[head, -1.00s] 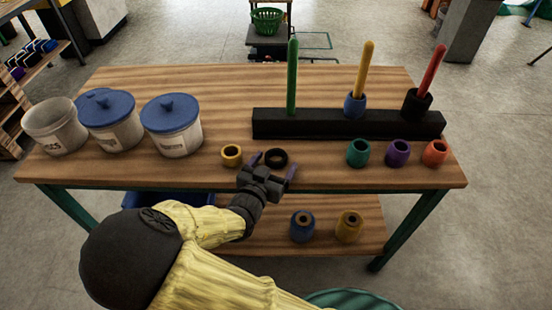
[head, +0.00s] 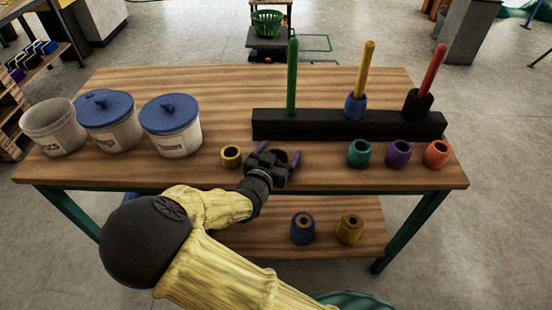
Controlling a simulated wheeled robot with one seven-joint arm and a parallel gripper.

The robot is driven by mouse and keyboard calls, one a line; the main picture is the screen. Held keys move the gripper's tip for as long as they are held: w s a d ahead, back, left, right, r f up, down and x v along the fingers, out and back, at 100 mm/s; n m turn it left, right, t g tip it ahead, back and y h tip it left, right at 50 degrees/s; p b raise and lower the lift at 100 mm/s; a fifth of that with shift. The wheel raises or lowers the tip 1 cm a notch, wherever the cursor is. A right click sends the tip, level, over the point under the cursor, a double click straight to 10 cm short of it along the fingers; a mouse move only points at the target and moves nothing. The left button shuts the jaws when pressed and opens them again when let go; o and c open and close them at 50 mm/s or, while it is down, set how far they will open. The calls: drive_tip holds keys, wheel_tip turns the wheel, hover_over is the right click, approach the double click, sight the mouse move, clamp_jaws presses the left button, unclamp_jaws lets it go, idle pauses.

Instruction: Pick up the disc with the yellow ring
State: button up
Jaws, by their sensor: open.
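My gripper (head: 278,153) is open above the front of the table, its two purple fingers spread left and right. It covers most of the spot where a short dark ring-shaped piece stands, so I cannot tell whether the fingers are around that piece or above it. A short yellow ring-shaped piece (head: 231,156) stands upright on the tabletop just left of my gripper, apart from it. Another yellow piece (head: 349,229) is on the lower shelf. No flat disc with a yellow ring is clearly visible.
Green (head: 359,153), purple (head: 398,152) and orange (head: 436,153) pieces stand right of my gripper. Behind them is a black base (head: 330,126) with green, yellow and red rods. White tubs (head: 172,127) stand left on the wooden table (head: 225,88). A blue piece (head: 302,228) is below.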

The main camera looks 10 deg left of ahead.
drive_tip(key=c, duration=1.1)
drive_tip(key=shift+o, duration=0.2)
drive_tip(key=shift+s+r, duration=0.2)
drive_tip(key=shift+r, duration=0.05)
drive_tip(key=r+p, duration=0.1)
drive_tip(key=r, duration=0.2)
drive_tip(key=r+p, duration=0.1)
drive_tip(key=r, duration=0.2)
drive_tip(key=shift+s+r, duration=0.2)
drive_tip(key=shift+r, duration=0.15)
drive_tip(key=s+d+p, duration=0.2)
drive_tip(key=s+p, duration=0.1)
drive_tip(key=s, duration=0.6)
drive_tip(key=s+d+p, duration=0.2)
drive_tip(key=s+p, duration=0.2)
drive_tip(key=s, duration=0.5)
drive_tip(key=shift+s+d, duration=0.3)
